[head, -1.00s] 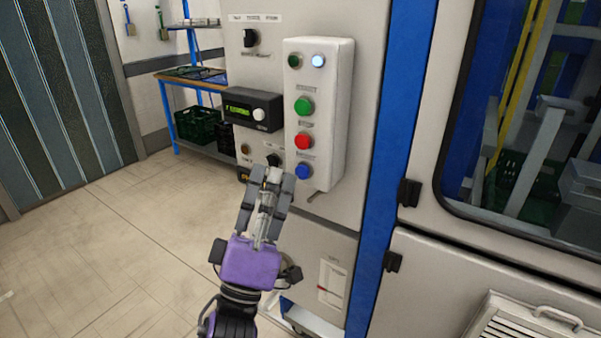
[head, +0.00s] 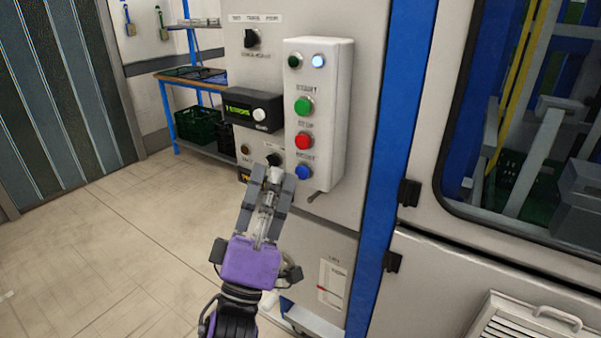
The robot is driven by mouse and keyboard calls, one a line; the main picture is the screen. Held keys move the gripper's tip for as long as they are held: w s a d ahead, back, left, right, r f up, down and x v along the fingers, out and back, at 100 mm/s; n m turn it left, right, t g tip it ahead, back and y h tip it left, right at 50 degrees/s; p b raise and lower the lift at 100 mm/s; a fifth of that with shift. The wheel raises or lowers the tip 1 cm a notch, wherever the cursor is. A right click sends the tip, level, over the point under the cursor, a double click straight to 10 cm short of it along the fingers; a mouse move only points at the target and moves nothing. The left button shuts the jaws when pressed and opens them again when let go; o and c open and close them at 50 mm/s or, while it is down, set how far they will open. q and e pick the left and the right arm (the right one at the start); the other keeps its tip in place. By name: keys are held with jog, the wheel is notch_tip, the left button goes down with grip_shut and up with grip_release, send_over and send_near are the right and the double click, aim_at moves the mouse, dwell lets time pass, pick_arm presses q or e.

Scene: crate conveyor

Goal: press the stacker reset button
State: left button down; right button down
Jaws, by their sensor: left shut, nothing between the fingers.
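The blue reset button (head: 303,172) is the lowest button on a white control box (head: 335,120) fixed to the machine's panel. A label reading RESET is above it. Above that are the red stop button (head: 303,142) and the green start button (head: 304,106). My left gripper (head: 273,176) is shut and empty, pointing up toward the panel. Its fingertips appear just left of the blue button in the picture; I cannot tell how far they are from the panel. My right gripper is not in view.
A dark display unit with a white knob (head: 254,111) sits left of the box. A black rotary switch (head: 252,39) is above. A blue post (head: 395,130) and windowed door (head: 530,130) are at right. The floor (head: 100,250) at left is clear.

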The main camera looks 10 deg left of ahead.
pick_arm(q)
jog(key=shift+w+d, duration=0.15)
jog(key=shift+w, duration=0.2)
